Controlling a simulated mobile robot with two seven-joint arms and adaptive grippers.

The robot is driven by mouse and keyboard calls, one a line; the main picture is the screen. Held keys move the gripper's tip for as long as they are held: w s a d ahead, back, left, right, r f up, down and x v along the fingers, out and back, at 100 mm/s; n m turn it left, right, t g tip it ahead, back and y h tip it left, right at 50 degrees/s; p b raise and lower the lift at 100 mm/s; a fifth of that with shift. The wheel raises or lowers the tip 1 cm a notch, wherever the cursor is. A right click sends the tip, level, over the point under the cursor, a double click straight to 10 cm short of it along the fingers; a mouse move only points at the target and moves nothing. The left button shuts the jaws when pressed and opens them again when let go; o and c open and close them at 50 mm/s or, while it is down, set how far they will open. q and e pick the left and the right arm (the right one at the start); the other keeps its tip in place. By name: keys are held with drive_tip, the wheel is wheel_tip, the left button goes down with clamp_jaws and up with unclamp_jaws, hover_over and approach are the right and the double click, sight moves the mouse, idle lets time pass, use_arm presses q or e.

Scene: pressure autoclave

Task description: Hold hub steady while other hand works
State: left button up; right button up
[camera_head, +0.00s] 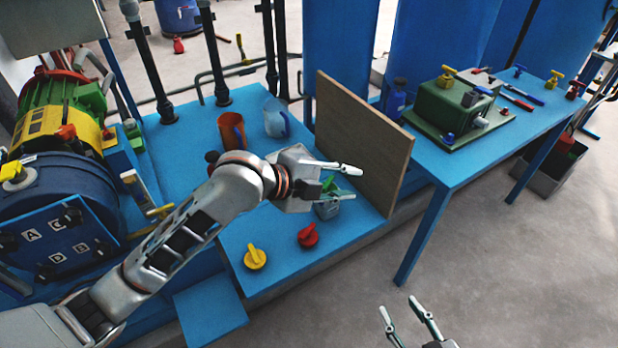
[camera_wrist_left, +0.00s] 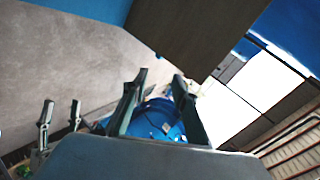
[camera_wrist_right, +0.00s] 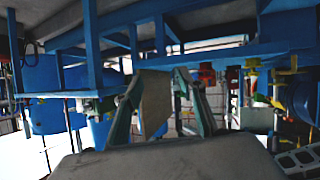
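No part is plainly recognisable as the hub. A large blue drum (camera_head: 45,195) with a square plate (camera_head: 58,238) lettered A, B and D lies at the left. My left gripper (camera_head: 344,182) is open over the blue bench, beside a wooden board. Beneath its fingers is a small grey pot (camera_head: 327,209) with a green part (camera_head: 328,185); I cannot tell whether they touch. The left wrist view shows the left gripper (camera_wrist_left: 160,78) open, with a blue round shape beyond its fingers. My right gripper (camera_head: 400,306) is open and empty above the floor; its fingers (camera_wrist_right: 160,78) are apart.
The wooden board (camera_head: 370,140) stands upright at the bench's right end. An orange jug (camera_head: 231,131), a clear blue jug (camera_head: 275,118), and yellow (camera_head: 255,257) and red (camera_head: 308,236) knobs are on the bench. A blue table (camera_head: 460,165) carries a green box (camera_head: 450,105). The lower right floor is clear.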

wheel_tip(320, 180, down, 7)
drive_tip(key=s+a+b, duration=0.1)
drive_tip(key=b, duration=0.7)
drive_tip(key=shift+s+r+g, duration=0.15)
drive_tip(key=shift+s+g, duration=0.25)
drive_tip(key=shift+o, duration=0.4)
drive_tip(key=shift+s+a+f+b, duration=0.15)
drive_tip(key=shift+f+b, duration=0.2)
drive_tip(key=shift+b, duration=0.2)
drive_tip(key=shift+s+a+f+b, duration=0.1)
drive_tip(key=shift+f+b, duration=0.25)
drive_tip(key=shift+b, duration=0.2)
drive_tip(key=o, duration=0.5)
drive_tip(key=shift+w, duration=0.1)
drive_tip(key=n+t+y, duration=0.2)
drive_tip(key=t+y, duration=0.1)
drive_tip(key=y, duration=0.4)
approach(332, 207)
drive_tip(key=x, duration=0.5)
drive_tip(key=shift+w, duration=0.1)
use_arm(q)
drive_tip(key=w+a+m+g+y, duration=0.2)
drive_tip(key=a+m+g+y, duration=0.2)
drive_tip(key=m, duration=1.6)
drive_tip(key=shift+w+a+f+y, duration=0.4)
drive_tip(key=shift+a+y, duration=1.2)
drive_tip(key=shift+a, duration=0.55)
use_arm(e)
drive_tip(key=shift+n, duration=0.3)
drive_tip(key=shift+x, duration=4.05)
